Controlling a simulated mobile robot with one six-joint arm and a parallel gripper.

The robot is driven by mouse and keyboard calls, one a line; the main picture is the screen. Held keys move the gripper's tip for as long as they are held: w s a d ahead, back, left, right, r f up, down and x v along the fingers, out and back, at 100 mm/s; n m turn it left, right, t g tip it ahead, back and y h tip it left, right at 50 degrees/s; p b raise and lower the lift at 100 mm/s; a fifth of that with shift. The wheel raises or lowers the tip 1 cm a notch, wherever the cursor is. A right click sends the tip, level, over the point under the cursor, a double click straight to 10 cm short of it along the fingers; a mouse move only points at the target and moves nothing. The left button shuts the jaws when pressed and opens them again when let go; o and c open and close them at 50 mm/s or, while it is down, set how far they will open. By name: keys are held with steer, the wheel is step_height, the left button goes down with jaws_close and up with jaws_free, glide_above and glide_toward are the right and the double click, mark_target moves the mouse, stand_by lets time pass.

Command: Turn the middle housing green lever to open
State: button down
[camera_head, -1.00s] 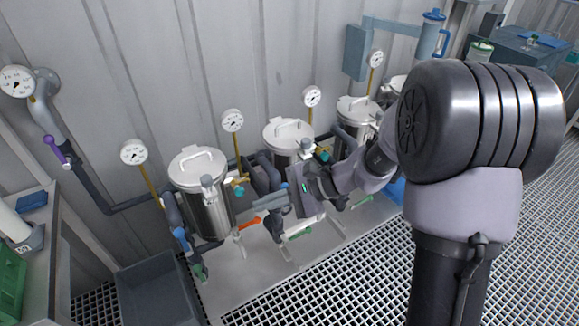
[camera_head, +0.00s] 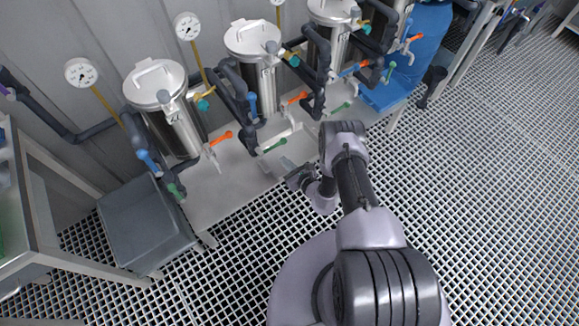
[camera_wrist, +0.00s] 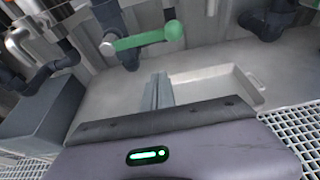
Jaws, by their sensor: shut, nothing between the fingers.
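A green lever (camera_head: 275,145) sits low on the dark pipework between the first and second steel vessels from the left. In the wrist view this green lever (camera_wrist: 145,40) lies nearly crosswise, with its rounded end to the right. My gripper (camera_head: 288,163) is just in front of the lever and low over the pale tray. In the wrist view its narrow grey fingers (camera_wrist: 157,90) are together and empty, pointing toward the lever with a gap between. The second steel vessel (camera_head: 262,75) stands behind. Further green levers show left (camera_head: 176,191) and right (camera_head: 341,107).
Orange levers (camera_head: 221,137) and blue levers (camera_head: 253,104) stick out of the pipework near the vessels. A grey bin (camera_head: 145,225) stands at the left beside a bench. The grated floor (camera_head: 480,190) is open at the right.

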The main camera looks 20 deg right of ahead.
mark_target(273, 147)
steer(key=shift+w+a+r+b, duration=0.3)
steer(key=shift+w+r, duration=0.4)
steer(key=shift+w, duration=0.2)
steer(key=shift+w+a+r+b, duration=0.2)
steer(key=shift+w+a+r, duration=0.05)
steer(key=shift+w+r, duration=0.55)
steer(key=shift+d, duration=0.1)
